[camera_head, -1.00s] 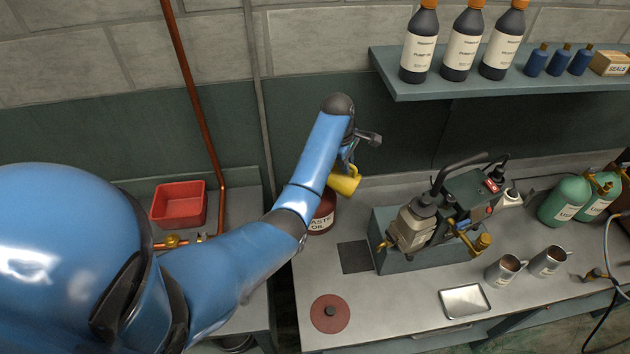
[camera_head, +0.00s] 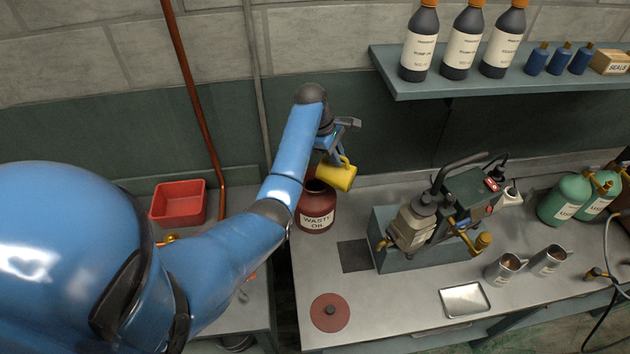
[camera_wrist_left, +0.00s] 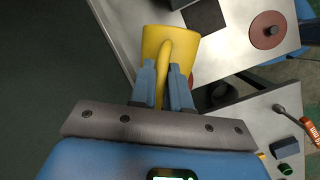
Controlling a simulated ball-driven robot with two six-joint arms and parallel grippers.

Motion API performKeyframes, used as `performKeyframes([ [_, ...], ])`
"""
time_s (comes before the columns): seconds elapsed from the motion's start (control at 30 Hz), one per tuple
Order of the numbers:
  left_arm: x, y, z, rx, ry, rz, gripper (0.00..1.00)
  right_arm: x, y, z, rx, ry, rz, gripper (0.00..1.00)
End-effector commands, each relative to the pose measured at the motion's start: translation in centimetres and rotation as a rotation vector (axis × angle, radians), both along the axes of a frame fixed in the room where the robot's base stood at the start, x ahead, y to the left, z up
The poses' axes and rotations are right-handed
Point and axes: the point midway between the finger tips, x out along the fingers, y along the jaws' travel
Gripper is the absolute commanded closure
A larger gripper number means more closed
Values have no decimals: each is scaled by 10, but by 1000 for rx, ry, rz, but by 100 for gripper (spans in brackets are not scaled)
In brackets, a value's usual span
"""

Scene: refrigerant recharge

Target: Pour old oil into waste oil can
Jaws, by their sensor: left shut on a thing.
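My left gripper (camera_head: 328,160) is shut on the handle of a yellow jug (camera_head: 337,175) and holds it tilted above the dark red waste oil can (camera_head: 316,213). The can stands on the left part of the workbench, its mouth uncovered and partly hidden by the jug. In the left wrist view the gripper fingers (camera_wrist_left: 163,90) close around the handle of the yellow jug (camera_wrist_left: 185,42). Whether oil is flowing cannot be seen. A red round lid (camera_head: 330,313) lies flat on the bench's front left. My right gripper is not in view.
A pump (camera_head: 415,225) stands on a grey base right of the can. Two metal cups (camera_head: 503,268) and a shallow tray (camera_head: 465,300) are further right. A red bin (camera_head: 179,204) sits on the left counter. A shelf (camera_head: 420,86) with bottles hangs above.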

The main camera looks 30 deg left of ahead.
Motion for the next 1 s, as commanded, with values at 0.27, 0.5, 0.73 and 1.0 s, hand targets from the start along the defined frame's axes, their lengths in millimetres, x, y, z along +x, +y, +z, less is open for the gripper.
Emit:
performKeyframes([
  [0.27,0,2,21,-20,-3,0,100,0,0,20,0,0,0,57],
  [0.5,0,5,24,-40,-3,3,100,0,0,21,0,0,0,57],
  [0.73,0,8,26,-67,-6,3,100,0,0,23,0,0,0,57],
  [1.0,0,12,29,-100,-7,3,100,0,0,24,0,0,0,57],
])
